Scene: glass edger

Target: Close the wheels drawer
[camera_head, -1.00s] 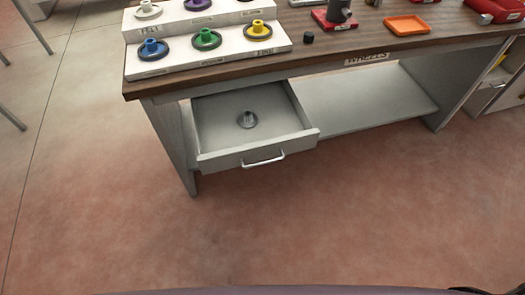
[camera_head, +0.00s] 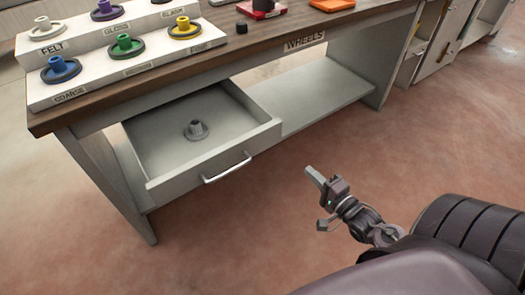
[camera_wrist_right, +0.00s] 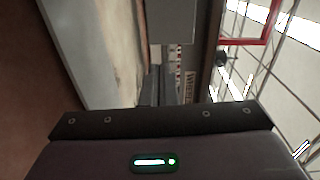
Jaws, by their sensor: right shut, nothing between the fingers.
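The wheels drawer (camera_head: 165,178) is pulled out under the workbench in the head view, with a silver bar handle (camera_head: 227,168) on its front. A small grey wheel-like piece (camera_head: 196,130) lies inside it. My right gripper (camera_head: 314,176) is shut and empty, over the floor to the right of the drawer handle and apart from it. In the right wrist view, the shut fingers (camera_wrist_right: 158,85) point toward the bench, and a WHEELS label (camera_wrist_right: 189,88) shows beside them. My left gripper is in neither view now.
The workbench (camera_head: 262,42) has a WHEELS label (camera_head: 304,42) on its front edge. A stepped white rack (camera_head: 100,75) holds several coloured wheels on top. An orange tray (camera_head: 332,5) sits farther right. An open shelf (camera_head: 325,92) lies beside the drawer. The floor in front is clear.

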